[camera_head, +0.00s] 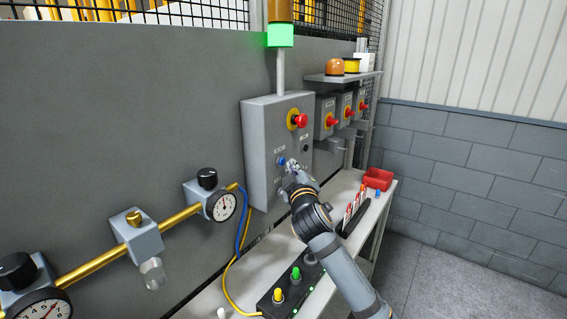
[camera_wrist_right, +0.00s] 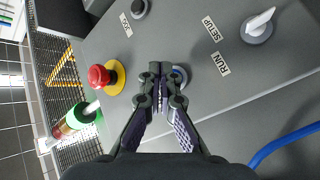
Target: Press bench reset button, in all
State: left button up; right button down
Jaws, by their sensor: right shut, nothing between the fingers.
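A grey control box (camera_head: 262,125) is on the wall panel. A blue button (camera_head: 281,160) sits on its front face, below a red mushroom button (camera_head: 301,120) on a yellow ring. My right gripper (camera_head: 291,166) is at the box face, just right of the blue button. In the right wrist view its fingertips (camera_wrist_right: 161,72) are together and empty, over the round button (camera_wrist_right: 182,76), which they partly hide. I cannot tell whether they touch it. The red mushroom button (camera_wrist_right: 100,77) is to their left. My left gripper is out of view.
A white selector (camera_wrist_right: 259,25) and a RUN label (camera_wrist_right: 221,64) are on the box face. A brass pipe with gauges (camera_head: 92,266) runs along the left.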

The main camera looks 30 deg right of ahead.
jog(key=s, duration=0.1)
jog(key=s+d, duration=0.1)
jog(key=s, duration=0.1)
jog(key=s+d, duration=0.1)
jog(key=shift+s+b, duration=0.3)
jog(key=shift+a+f, duration=0.1)
dwell(0.8)
